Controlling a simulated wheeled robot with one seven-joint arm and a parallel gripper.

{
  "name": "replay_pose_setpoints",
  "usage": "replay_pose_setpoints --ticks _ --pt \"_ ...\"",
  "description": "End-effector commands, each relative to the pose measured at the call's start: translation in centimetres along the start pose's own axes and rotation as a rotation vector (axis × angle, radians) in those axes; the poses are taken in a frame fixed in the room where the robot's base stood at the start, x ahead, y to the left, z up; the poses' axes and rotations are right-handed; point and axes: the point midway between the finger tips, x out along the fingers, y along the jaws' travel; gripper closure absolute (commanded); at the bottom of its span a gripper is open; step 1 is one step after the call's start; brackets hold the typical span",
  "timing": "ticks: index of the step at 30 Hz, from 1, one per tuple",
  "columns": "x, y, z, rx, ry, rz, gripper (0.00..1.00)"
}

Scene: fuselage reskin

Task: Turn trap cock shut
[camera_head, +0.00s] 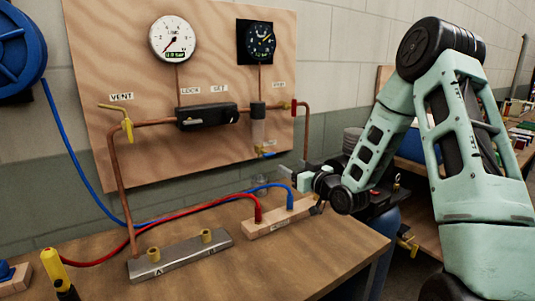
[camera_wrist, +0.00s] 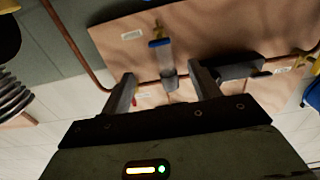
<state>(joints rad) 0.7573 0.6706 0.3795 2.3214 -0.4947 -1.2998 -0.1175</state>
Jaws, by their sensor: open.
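The trap cock (camera_head: 267,153) is a small brass valve with a blue handle under the grey trap bowl (camera_head: 258,130) on the plywood board. In the wrist view, which looks upside down, the blue handle (camera_wrist: 159,43) lies crosswise at the end of the trap bowl (camera_wrist: 167,65). My gripper (camera_head: 287,172) is just right of and below the cock in the head view. In the wrist view my gripper (camera_wrist: 162,87) is open, its two fingers apart with the trap between them in the picture. No contact with the handle shows.
The plywood board (camera_head: 90,60) carries two gauges, a black regulator (camera_head: 207,116), copper pipe and a yellow vent lever (camera_head: 126,124). Red and blue hoses cross the bench (camera_head: 200,275) to a wooden block (camera_head: 275,228). A metal manifold (camera_head: 180,256) stands at the bench front.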

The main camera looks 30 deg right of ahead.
Motion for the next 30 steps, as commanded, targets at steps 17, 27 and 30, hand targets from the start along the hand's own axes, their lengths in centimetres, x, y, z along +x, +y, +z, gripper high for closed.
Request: replay_pose_setpoints --ticks 17,27,30 --pt "11.5 0.0 -0.2 0.001 0.0 0.001 0.38" --pt "13.7 0.0 0.0 0.0 -0.002 0.001 0.38" --pt "13.7 0.0 0.0 -0.001 -0.002 0.0 0.38"
